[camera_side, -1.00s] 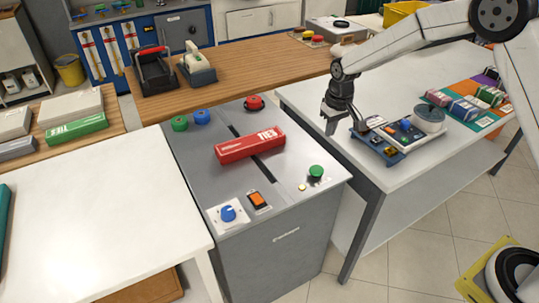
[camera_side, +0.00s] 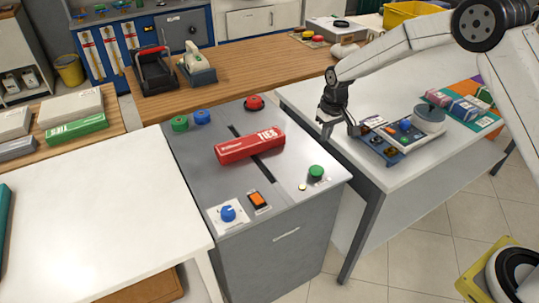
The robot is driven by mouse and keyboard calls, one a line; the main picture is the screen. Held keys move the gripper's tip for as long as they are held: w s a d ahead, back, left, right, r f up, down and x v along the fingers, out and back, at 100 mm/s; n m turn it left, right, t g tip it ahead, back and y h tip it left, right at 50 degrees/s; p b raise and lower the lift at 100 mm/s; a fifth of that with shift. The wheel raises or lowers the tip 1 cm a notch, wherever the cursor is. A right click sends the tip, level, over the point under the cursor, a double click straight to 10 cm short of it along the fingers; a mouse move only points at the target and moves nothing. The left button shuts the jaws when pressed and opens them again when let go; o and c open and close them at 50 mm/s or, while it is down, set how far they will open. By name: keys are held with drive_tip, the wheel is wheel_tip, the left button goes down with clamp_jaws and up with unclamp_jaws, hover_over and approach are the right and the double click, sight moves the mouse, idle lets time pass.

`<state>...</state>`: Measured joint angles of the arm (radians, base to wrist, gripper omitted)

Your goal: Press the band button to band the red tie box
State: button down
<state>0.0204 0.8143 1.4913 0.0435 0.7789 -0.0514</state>
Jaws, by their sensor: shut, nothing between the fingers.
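The red tie box (camera_side: 249,146) lies at a slant on the grey banding machine (camera_side: 205,165), across its dark slot. No band is visible around it. I cannot read which is the band button.
A blue tray (camera_side: 376,150) with small controls and a grey round-topped device (camera_side: 429,118) stand on the white table right of my gripper. The white table (camera_side: 100,205) at left front is bare.

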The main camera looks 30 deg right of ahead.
sight(319, 171)
drive_tip(key=f, duration=1.2)
drive_tip(key=shift+w+a+f, duration=0.1)
drive_tip(key=shift+w+a, duration=0.05)
drive_tip(key=shift+w, duration=0.2)
drive_tip(key=shift+s+f, duration=0.15)
drive_tip(key=shift+f, duration=1)
wheel_tip(319, 171, up, 15)
drive_tip(key=shift+d+r, duration=0.2)
idle(0.4)
